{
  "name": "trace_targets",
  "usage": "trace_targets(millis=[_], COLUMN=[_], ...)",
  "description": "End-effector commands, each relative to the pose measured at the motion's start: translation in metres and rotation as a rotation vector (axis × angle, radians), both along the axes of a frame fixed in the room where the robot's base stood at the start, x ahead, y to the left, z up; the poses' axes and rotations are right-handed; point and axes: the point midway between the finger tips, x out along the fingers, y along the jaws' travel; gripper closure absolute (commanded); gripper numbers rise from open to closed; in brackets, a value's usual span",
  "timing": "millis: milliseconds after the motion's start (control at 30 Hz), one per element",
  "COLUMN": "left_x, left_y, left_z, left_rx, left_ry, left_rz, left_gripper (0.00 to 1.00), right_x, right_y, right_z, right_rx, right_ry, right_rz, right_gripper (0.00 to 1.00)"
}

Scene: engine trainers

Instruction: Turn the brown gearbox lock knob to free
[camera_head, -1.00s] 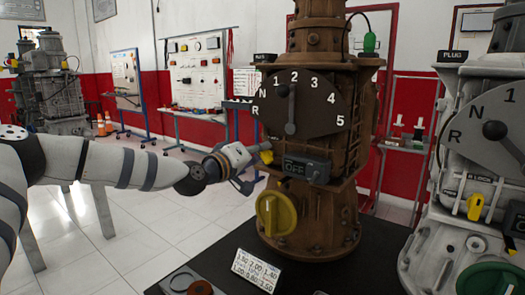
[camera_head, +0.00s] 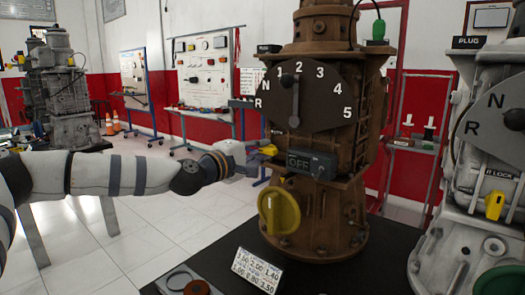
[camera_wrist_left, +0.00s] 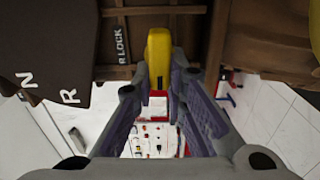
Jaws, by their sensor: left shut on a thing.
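The brown gearbox (camera_head: 350,205) stands upright on the dark table in the head view. Its small yellow lock knob (camera_head: 268,150) sticks out on the left side, below the R of the gear dial. My left gripper (camera_head: 254,157) reaches it from the left and is shut on it. In the left wrist view the yellow knob (camera_wrist_left: 158,55) lies between the two fingertips (camera_wrist_left: 158,82), with an R LOCK label (camera_wrist_left: 122,43) on the brown housing beside it. The fingers partly hide the knob in the head view. My right gripper is not in view.
A grey OFF box (camera_head: 312,163) sits close to the right of the knob, and a large yellow knob (camera_head: 279,211) is below. A number card (camera_head: 257,270) stands in front. A white gearbox (camera_head: 470,215) is at the right. Open floor lies to the left.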

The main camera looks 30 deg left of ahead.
Motion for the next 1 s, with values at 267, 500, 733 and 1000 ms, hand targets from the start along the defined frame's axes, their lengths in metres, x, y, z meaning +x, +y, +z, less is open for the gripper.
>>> trace_targets(millis=[267,500,733,1000], left_x=[-0.0002,-0.0002,-0.0002,-0.0011], left_y=[-0.0013,-0.0015,-0.0013,-0.0003], left_z=[-0.0025,-0.0022,-0.0020,-0.0008], left_rx=[-0.037,-0.039,-0.038,-0.037], left_ry=[0.007,0.007,0.007,0.004], left_rz=[-0.004,-0.004,-0.003,-0.001], left_gripper=[1.00,1.00,0.67,0.67], right_x=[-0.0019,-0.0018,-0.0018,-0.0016], right_y=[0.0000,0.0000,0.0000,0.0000], right_z=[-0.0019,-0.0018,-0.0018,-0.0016], right_rx=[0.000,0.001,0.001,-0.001], right_ry=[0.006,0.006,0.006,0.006], right_rz=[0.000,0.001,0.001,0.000], right_gripper=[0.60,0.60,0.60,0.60])
